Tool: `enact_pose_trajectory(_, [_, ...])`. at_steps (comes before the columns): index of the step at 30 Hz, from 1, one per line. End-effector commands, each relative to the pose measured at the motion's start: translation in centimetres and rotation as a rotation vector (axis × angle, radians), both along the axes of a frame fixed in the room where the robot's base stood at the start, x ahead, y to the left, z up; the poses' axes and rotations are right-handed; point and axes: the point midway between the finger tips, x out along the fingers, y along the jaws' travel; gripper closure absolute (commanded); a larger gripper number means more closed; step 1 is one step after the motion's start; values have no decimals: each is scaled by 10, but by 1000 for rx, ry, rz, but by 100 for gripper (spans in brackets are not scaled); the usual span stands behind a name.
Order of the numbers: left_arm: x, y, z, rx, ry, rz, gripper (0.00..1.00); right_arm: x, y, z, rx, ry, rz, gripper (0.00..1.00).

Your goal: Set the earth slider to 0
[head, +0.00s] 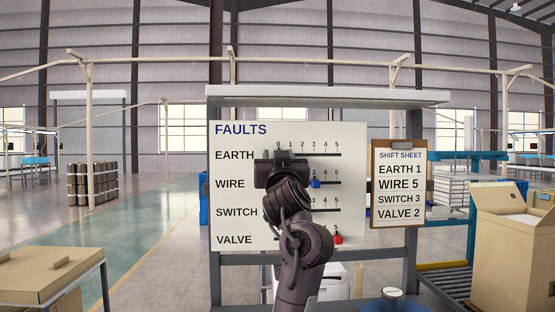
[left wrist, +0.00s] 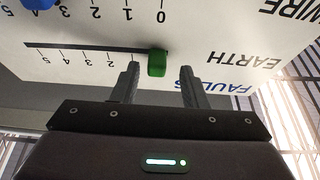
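The green earth slider (left wrist: 157,63) shows in the left wrist view, which sees the board upside down. It sits at the end of its slot nearest the EARTH label, at the 0 end. My left gripper (left wrist: 159,70) is open, with one finger on each side of the slider and visible gaps to both. In the head view my left gripper (head: 282,168) is in front of the EARTH and WIRE rows of the white FAULTS board (head: 228,197) and hides the earth slider. My right gripper is not in view.
A blue slider (head: 315,183) is on the WIRE row, near 3. A red slider (head: 338,239) is on VALVE, near 5. The SWITCH slider is hidden. The shift sheet (head: 398,221) beside the board reads EARTH 1. A shelf (head: 320,97) overhangs the board.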

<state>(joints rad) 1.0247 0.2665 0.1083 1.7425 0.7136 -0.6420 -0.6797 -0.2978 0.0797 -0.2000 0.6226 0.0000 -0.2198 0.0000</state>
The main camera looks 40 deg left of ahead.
Motion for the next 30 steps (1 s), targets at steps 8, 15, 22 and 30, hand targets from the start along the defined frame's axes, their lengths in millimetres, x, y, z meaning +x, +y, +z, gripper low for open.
enact_pose_trajectory(8, [-29, -33, -22, -1, -4, -2, 60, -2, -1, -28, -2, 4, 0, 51])
enact_pose_trajectory(15, [-41, -45, -27, -1, -2, 0, 60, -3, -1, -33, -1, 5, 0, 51])
enact_pose_trajectory(22, [-42, -45, -26, -2, 0, 1, 60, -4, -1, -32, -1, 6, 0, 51])
enact_pose_trajectory(30, [-41, -45, -26, -2, -1, 0, 60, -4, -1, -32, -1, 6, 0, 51])
